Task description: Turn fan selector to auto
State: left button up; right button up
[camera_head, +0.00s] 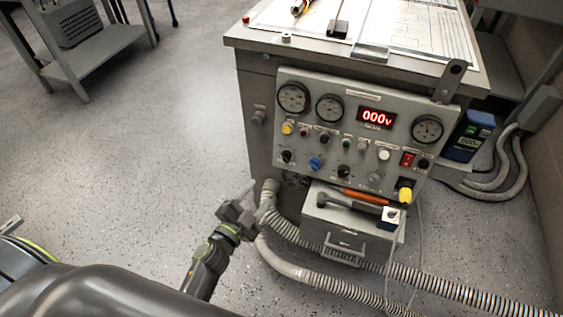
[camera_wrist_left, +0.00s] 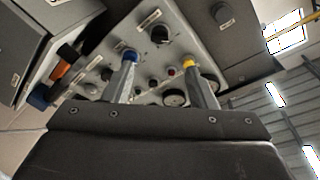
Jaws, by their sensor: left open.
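The grey control panel (camera_head: 330,112) on the front of the cabinet carries several knobs. A black knob (camera_head: 286,156) is at its lower left, a blue knob (camera_head: 314,164) beside it, another black knob (camera_head: 344,171) further right. Labels are too small to read, so I cannot tell which is the fan selector. My left gripper (camera_head: 252,200) is open and empty, in front of and below the panel's left end. In the left wrist view, the left-end black knob (camera_wrist_left: 160,35) shows beyond and between the open fingers (camera_wrist_left: 160,66). My right gripper is not in view.
A grey box (camera_head: 345,225) with an orange-handled tool (camera_head: 365,197) on top stands below the panel. Ribbed hoses (camera_head: 310,275) run over the floor close to my left gripper. A yellow knob (camera_head: 287,128) and gauges sit higher on the panel.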

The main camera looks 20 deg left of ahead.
aim_at(283, 159)
pick_arm(q)
jog(key=b+x, duration=0.2)
jog(key=x, duration=1)
jog(key=shift+w, duration=0.75)
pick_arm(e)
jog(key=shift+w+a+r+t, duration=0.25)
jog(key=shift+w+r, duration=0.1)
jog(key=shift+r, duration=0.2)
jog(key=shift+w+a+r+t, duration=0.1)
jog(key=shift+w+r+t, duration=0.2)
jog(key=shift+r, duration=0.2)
pick_arm(q)
jog(key=c, duration=1)
jog(key=shift+o, duration=0.2)
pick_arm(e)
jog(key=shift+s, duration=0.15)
